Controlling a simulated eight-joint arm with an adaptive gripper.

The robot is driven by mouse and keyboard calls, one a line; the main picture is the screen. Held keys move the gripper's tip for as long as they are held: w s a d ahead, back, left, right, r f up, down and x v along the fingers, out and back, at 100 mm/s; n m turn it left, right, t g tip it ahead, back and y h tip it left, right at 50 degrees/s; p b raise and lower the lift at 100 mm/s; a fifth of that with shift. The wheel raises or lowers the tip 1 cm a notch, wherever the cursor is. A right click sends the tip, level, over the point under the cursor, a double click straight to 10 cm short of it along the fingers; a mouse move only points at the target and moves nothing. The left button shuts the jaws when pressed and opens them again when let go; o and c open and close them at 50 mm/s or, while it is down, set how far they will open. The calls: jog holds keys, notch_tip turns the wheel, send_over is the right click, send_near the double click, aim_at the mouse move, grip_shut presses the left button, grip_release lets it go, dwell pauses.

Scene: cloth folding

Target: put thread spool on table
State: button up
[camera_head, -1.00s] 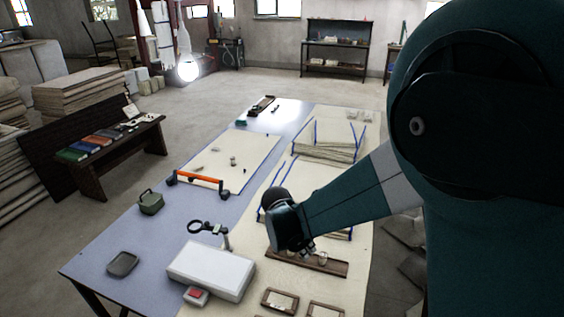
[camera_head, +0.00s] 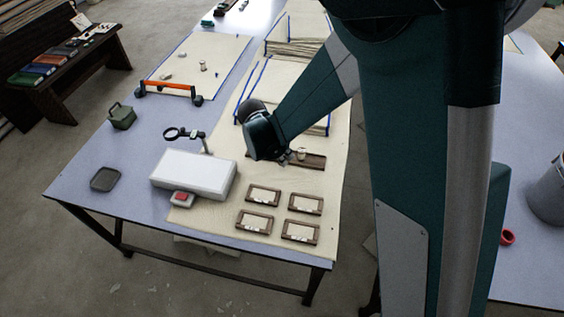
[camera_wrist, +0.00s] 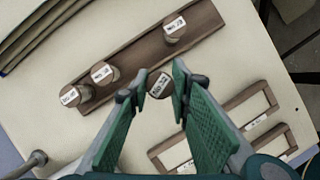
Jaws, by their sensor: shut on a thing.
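In the wrist view, my gripper (camera_wrist: 158,88) is closed around a thread spool (camera_wrist: 158,84) with a white label on its top, just off the near side of a brown wooden rack (camera_wrist: 140,52). Three other labelled spools stand on the rack: one at the right end (camera_wrist: 176,26) and two at the left, one (camera_wrist: 104,73) and another (camera_wrist: 75,95). In the head view, my gripper (camera_head: 286,158) is low over the table (camera_head: 80,165), beside the rack (camera_head: 316,161). My wrist hides part of the rack there, and the held spool cannot be made out.
Several small wooden label frames (camera_head: 263,195) lie at the table's near end. A white box (camera_head: 195,175), magnifier (camera_head: 175,133), green tin (camera_head: 122,116) and dark tray (camera_head: 105,179) are to the left. Folded cloth (camera_head: 300,48) lies behind. Another table (camera_head: 525,265) stands right.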

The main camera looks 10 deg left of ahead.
jog(key=shift+f, duration=0.1)
jog(key=shift+f+b, duration=0.45)
jog(key=shift+f, duration=1.4)
jog(key=shift+f, duration=0.15)
jog(key=o, duration=0.9)
jog(key=shift+c, duration=0.2)
jog(key=shift+r, duration=0.25)
jog(key=p+v, duration=0.2)
jog(key=v, duration=1)
jog(key=shift+d, duration=0.2)
